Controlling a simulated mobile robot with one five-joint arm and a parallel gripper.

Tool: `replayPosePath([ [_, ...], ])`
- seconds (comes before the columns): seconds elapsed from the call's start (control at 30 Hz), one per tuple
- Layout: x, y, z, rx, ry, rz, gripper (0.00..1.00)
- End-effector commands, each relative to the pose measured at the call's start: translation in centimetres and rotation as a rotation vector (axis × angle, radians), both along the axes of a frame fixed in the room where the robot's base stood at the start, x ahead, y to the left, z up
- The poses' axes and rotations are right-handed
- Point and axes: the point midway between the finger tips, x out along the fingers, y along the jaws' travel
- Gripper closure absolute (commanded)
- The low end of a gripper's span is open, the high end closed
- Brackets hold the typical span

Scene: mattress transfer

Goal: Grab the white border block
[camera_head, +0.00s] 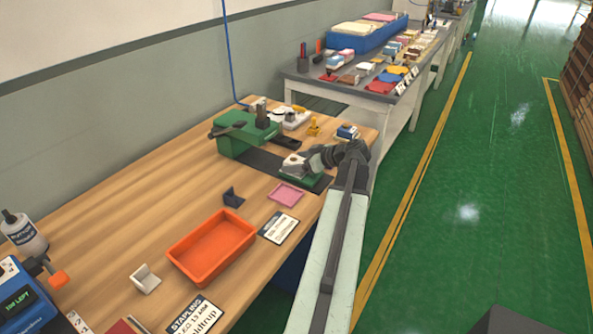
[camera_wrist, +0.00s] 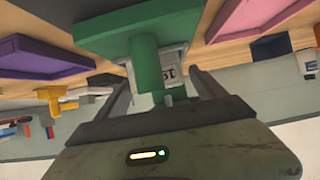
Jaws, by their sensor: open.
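A white block (camera_head: 293,165) sits on a green fixture (camera_head: 291,179) on the wooden table in the head view. In the wrist view, a pale block with dark marks (camera_wrist: 174,70) shows beside the green part (camera_wrist: 145,45), partly hidden by it. I cannot tell for sure that this is the border block. My gripper (camera_head: 309,160) is close beside the white block, from the right. In the wrist view, the two fingers of my gripper (camera_wrist: 163,88) are apart, with the green part and pale block between and beyond them. I cannot tell whether they touch.
A pink tray (camera_head: 286,195), a dark angled bracket (camera_head: 233,197), an orange tray (camera_head: 211,246) and a white angled bracket (camera_head: 145,279) lie nearer on the table. A green machine with a lever (camera_head: 240,138) stands behind. A yellow stand (camera_head: 313,127) is near my gripper.

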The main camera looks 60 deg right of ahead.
Motion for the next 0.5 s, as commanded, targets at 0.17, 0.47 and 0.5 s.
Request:
replayPosePath([
  [0.17,0.32,-0.03,-0.13,0.000,0.000,-0.001,0.20],
  [0.47,0.24,-0.05,-0.12,0.000,0.000,-0.002,0.89],
  [0.5,0.24,-0.05,-0.11,0.000,0.000,-0.002,0.89],
])
